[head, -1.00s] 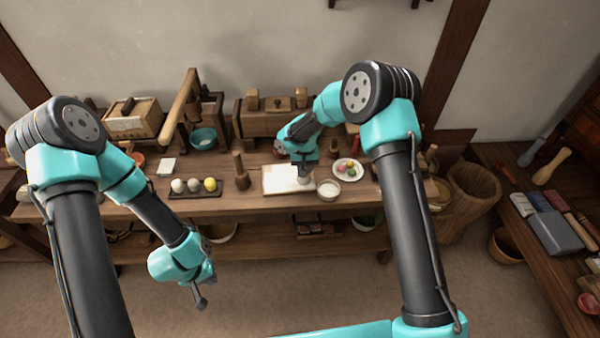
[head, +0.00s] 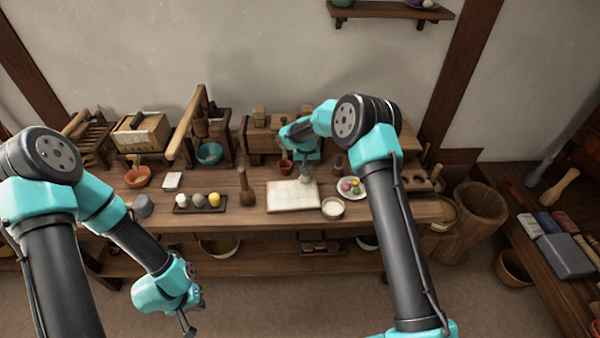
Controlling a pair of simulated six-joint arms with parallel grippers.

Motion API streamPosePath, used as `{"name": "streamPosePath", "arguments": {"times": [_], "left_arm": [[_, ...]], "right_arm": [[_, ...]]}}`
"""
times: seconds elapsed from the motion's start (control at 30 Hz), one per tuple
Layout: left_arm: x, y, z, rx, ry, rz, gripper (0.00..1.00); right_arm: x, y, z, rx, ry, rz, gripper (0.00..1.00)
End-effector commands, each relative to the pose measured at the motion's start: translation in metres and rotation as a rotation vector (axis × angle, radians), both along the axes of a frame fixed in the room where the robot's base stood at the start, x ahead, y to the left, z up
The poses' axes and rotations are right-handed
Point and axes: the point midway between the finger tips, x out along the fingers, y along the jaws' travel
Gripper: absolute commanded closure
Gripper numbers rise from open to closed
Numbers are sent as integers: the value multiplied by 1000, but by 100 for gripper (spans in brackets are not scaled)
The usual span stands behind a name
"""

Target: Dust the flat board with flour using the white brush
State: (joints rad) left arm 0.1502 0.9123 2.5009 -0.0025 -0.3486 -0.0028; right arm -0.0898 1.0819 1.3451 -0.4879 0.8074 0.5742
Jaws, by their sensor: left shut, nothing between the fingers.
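The flat board (head: 290,197) is pale and lies on the wooden bench, in the middle of the head view. A bowl of white powder, like flour, (head: 333,208) stands beside its right edge. My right gripper (head: 306,174) is over the board's far right corner, small and partly hidden by its own wrist. A pale tip shows under it; I cannot make out clearly whether this is the white brush or how it is held. My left gripper (head: 188,328) is shut and empty, low in front of the bench and well left of the board.
A plate of coloured balls (head: 351,187) stands right of the board. A wooden pestle-like piece (head: 245,188) stands to its left, beside a dark tray (head: 201,207) with three balls. Wooden presses and a teal bowl (head: 209,153) line the back. A side table (head: 560,235) is at right.

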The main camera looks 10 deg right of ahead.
Motion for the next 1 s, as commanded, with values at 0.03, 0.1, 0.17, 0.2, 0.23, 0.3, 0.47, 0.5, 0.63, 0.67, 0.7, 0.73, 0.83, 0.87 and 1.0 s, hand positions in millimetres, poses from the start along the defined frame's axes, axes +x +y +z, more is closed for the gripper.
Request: {"name": "streamPosePath", "arguments": {"times": [0.03,0.1,0.17,0.2,0.23,0.3,0.47,0.5,0.63,0.67,0.7,0.73,0.83,0.87,1.0], "left_arm": [[0,0,0,0,0,0,100],[0,0,0,0,0,0,100],[0,0,0,0,0,0,100],[0,0,0,0,0,0,100],[0,0,0,0,0,0,100],[0,0,0,0,0,0,100],[0,0,0,0,0,0,100],[0,0,0,0,0,0,100],[0,0,0,0,0,0,100],[0,0,0,0,0,0,100],[0,0,0,0,0,0,100],[0,0,0,0,0,0,100],[0,0,0,0,0,0,100],[0,0,0,0,0,0,100],[0,0,0,0,0,0,100]], "right_arm": [[1,-2,4,0,-1,-2,91],[1,-2,18,0,-4,-2,91],[0,-2,24,0,-1,-2,91],[-1,-2,27,0,-1,-2,91],[-1,-3,30,0,-1,-2,91],[-1,-4,36,0,-1,-4,91],[-2,-6,51,0,-1,-7,91],[-2,-6,54,1,-1,-8,91],[-2,-9,67,0,-1,-11,91],[-2,-9,69,0,-1,-11,91],[-3,-10,72,0,-1,-12,91],[-3,-10,74,0,-1,-13,91],[-3,-11,79,0,-1,-14,91],[-3,-11,80,0,0,-14,91],[-3,-11,81,0,0,-14,91]]}}
